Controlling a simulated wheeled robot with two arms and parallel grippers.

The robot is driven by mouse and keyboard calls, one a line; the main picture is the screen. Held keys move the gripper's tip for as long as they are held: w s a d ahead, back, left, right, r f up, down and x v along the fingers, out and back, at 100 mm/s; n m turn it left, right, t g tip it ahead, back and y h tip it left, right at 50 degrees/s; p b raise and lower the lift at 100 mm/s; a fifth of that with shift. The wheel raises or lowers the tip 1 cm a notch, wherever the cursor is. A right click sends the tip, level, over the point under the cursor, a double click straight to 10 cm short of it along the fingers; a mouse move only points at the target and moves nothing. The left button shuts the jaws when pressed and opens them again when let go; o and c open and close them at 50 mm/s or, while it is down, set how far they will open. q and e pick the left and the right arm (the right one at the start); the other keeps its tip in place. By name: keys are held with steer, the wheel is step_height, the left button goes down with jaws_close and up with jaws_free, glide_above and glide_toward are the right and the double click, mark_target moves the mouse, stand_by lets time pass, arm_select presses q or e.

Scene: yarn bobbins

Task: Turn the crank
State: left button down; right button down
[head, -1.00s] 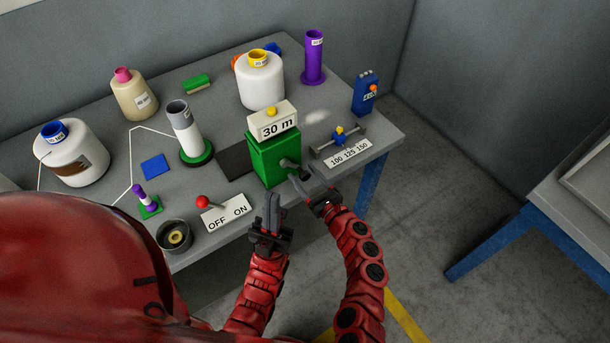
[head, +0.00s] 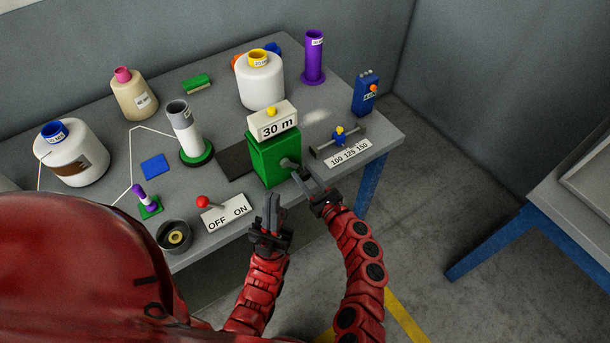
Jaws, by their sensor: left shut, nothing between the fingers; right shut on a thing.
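The crank (head: 286,162) comes out of the right face of a green box (head: 267,160) at the table's front. A white sign reading "30 m" (head: 272,125) with a yellow knob sits on top of the box. My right gripper (head: 300,176) is at the crank with its fingers shut on the crank's handle, which they mostly hide.
An OFF/ON plate (head: 228,215) with a red-knobbed lever (head: 203,202) lies left of the box. A scale marked 100 125 150 (head: 349,153) is at the right. Several bobbins stand behind, including a white one with a yellow top (head: 261,85). A dark cup (head: 175,237) sits near the front edge.

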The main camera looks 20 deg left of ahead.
stand_by(0.9)
steer(key=shift+s+a+f+m+p, duration=0.1)
steer(key=shift+s+a+m+p, duration=0.1)
steer(key=shift+m+p, duration=0.4)
steer(key=shift+s+a+f+m+p, duration=0.1)
steer(key=shift+s+m+p, duration=0.2)
steer(key=shift+m, duration=0.4)
steer(key=m+p, duration=0.1)
steer(key=s+a+m+p, duration=0.1)
steer(key=m, duration=0.1)
steer(key=shift+s+f+m, duration=0.1)
steer(key=shift+f+m, duration=0.1)
steer(key=shift+m, duration=0.1)
steer(key=m+p, duration=0.1)
steer(key=s+a+m+p, duration=0.1)
steer(key=m, duration=0.1)
steer(key=shift+s+a, duration=0.1)
steer(key=shift+s, duration=0.1)
steer(key=shift+s+a+m+p, duration=0.3)
steer(key=shift+m+p, duration=0.15)
steer(key=shift+m, duration=0.2)
steer(key=shift+s+a+m+p, duration=0.15)
steer(key=shift+s+m+p, duration=0.2)
steer(key=shift+m, duration=0.3)
steer(key=shift+w, duration=0.1)
steer(key=c, duration=0.5)
jaws_free()
